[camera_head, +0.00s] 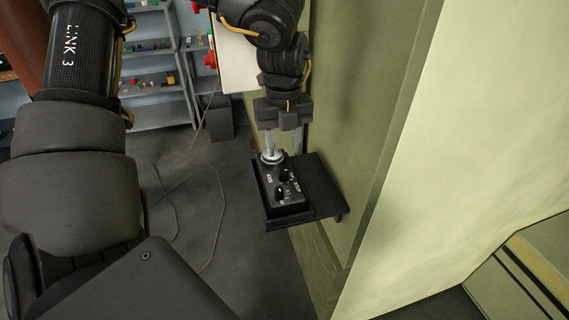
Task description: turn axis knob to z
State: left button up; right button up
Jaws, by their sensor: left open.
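A small black control box (293,208) with white markings and dark knobs sits on a black shelf bracket (322,197) fixed to the green panel. One knob (281,193) is on the front part of its top, and another (285,175) is further back. The markings are too small to read which one is the axis knob or where it points. My left gripper (283,155) points down over the back end of the box, its two pale fingers apart. A round metallic part shows at the left fingertip. I cannot tell whether the fingers touch a knob. My right gripper is out of view.
The green panel wall (365,100) stands close to the right of the box and gripper. Grey shelves (155,75) with small items stand at the back left. A thin cable (218,190) lies on the open grey floor left of the box.

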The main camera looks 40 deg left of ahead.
aim_at(283, 172)
pick_arm(q)
notch_tip(283, 172, down, 6)
jog(key=shift+r+p, duration=0.15)
jog(key=shift+p, duration=0.65)
jog(key=shift+f, duration=0.35)
jog(key=shift+w+f, duration=0.1)
jog(key=shift+f, duration=0.35)
jog(key=shift+c, duration=0.2)
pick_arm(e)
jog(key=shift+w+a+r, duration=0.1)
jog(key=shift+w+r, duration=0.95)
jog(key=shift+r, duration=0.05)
